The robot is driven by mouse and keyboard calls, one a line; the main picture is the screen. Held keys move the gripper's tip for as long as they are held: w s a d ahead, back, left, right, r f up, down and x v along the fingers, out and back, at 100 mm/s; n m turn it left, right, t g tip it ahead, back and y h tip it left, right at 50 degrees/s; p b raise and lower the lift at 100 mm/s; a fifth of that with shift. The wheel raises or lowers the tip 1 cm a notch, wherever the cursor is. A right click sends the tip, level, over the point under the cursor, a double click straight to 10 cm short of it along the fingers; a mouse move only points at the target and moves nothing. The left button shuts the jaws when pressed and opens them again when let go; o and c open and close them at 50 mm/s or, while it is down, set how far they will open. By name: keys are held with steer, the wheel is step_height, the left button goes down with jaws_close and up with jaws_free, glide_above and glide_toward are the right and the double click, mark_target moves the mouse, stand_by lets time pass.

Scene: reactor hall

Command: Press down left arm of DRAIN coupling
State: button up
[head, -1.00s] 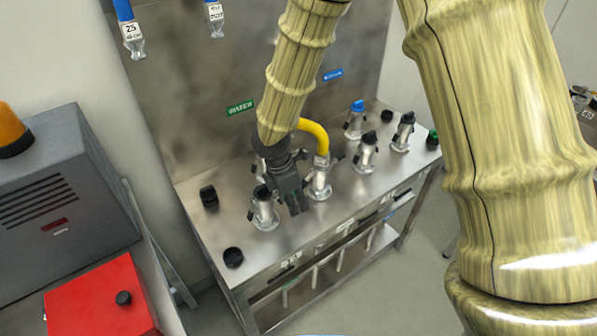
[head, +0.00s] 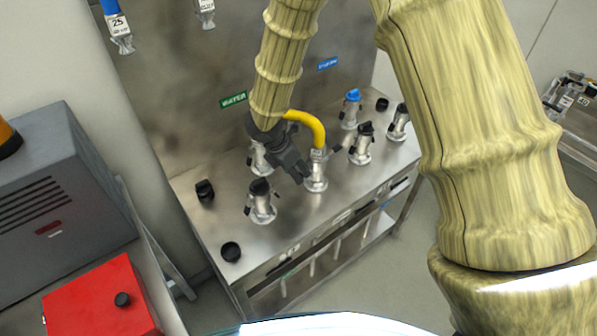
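No DRAIN label is readable, so I cannot tell for certain which coupling bears that name. A silver coupling (head: 316,172) with a yellow hose (head: 308,122) plugged in from above stands upright on the steel bench. My dark gripper (head: 301,174) points down just left of this coupling and covers part of its left side. Contact with its left arm cannot be made out, nor whether the fingers are open or shut. Another silver coupling with a black cap (head: 261,203) stands in front and to the left, and one more (head: 260,160) is partly hidden behind my gripper.
The steel bench (head: 290,232) also carries a blue-capped coupling (head: 350,108), black-capped couplings (head: 362,145) to the right and loose black caps (head: 231,252) at left. A green WATER label (head: 234,100) is on the back panel. A red box (head: 95,300) stands at lower left.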

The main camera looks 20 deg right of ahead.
steer(key=shift+x, duration=1.45)
jaws_close()
